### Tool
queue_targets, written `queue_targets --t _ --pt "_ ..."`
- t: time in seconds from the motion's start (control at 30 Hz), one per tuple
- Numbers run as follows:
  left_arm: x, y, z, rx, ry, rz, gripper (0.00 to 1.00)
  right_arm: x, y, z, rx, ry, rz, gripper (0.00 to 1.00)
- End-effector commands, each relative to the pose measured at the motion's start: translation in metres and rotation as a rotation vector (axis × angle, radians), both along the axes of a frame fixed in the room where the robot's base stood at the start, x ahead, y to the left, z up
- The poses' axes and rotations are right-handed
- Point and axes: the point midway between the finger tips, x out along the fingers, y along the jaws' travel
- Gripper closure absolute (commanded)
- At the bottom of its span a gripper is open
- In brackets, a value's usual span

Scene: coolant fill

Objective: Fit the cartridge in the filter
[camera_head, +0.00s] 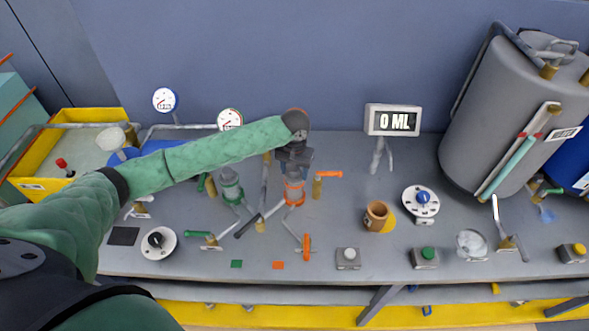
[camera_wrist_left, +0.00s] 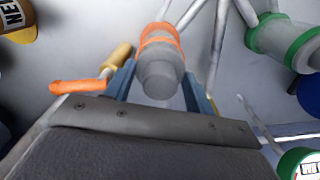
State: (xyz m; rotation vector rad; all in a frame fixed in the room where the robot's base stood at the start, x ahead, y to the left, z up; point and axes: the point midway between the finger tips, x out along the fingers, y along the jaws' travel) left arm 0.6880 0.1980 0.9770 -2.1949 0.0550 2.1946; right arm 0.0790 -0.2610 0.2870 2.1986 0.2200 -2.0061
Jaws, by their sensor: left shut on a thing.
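My left gripper (camera_head: 294,165) points down over the orange-banded filter (camera_head: 294,193) on the grey bench. In the left wrist view its blue fingers (camera_wrist_left: 160,90) are shut on either side of a grey cylinder, which looks like the cartridge (camera_wrist_left: 160,78). The filter's orange band (camera_wrist_left: 160,42) shows just beyond the cartridge, in line with it. I cannot tell whether the cartridge is inside the filter or only above it. In the head view the gripper hides the cartridge. My right gripper is not in view.
A green-banded filter (camera_head: 230,186) stands just left, also in the left wrist view (camera_wrist_left: 285,40). An orange-handled valve (camera_head: 318,180) is close on the right. A brown cup (camera_head: 377,216), the 0 ML display (camera_head: 392,120) and a grey tank (camera_head: 500,110) stand farther right.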

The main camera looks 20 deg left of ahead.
Motion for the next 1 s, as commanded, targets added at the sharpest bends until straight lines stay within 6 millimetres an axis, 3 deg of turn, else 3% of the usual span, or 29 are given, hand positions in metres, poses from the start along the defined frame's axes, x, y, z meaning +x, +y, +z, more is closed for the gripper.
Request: queue_targets --t 0.87,0.9,1.0 --pt "0.0 0.0 -0.015 0.0 0.0 0.001 0.85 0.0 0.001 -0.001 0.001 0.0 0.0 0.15" --pt "0.0 0.0 -0.016 0.0 0.0 0.0 0.4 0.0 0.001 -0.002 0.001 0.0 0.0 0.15" --pt "0.0 0.0 -0.016 0.0 0.001 0.0 0.2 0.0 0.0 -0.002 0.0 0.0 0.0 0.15"
